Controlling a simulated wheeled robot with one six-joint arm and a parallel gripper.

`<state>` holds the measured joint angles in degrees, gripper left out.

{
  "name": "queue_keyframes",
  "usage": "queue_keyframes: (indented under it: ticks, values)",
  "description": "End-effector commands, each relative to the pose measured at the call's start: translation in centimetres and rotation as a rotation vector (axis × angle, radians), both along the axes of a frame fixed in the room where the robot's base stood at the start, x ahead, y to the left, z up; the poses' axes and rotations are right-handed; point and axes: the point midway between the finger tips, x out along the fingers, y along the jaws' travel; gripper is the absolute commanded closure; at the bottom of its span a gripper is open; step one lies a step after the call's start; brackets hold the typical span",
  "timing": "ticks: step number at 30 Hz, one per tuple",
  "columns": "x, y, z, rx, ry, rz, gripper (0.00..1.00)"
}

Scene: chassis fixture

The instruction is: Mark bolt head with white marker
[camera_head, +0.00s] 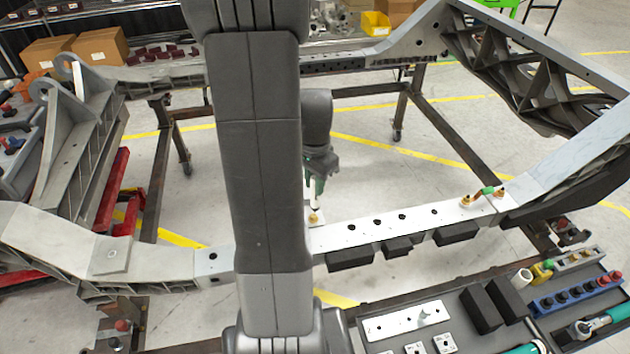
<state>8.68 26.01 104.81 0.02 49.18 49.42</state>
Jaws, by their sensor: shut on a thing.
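My gripper (316,181) hangs above the front light-metal bar, just right of my arm's large dark link. It is shut on a slim white marker (314,196), which points down. A brass-coloured bolt head (313,218) sits on the bar right below the marker's lower end. I cannot tell whether the two touch, or whether the bolt head bears a white mark. More brass-coloured pieces (466,201) sit at the bar's right end, with a small green and red item (487,191) beside them. My arm hides part of the bar.
The chassis frame (575,165) rises on the right, with a grey bracket (75,130) at left. Black blocks (350,261) sit along the bar's front edge. A tool tray (377,343) at lower right holds a white plate (405,320), a blue socket rack (575,298) and a green-handled tool (605,318).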

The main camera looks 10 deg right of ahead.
Motion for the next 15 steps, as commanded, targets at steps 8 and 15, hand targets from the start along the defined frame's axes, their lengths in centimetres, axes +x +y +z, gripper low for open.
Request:
queue_keyframes:
  ticks: [8,15]
  values:
    - [0.01,-0.03,-0.01,0.000,0.000,0.000,1.00]
    - [0.00,-0.02,-0.27,0.000,0.000,0.000,1.00]
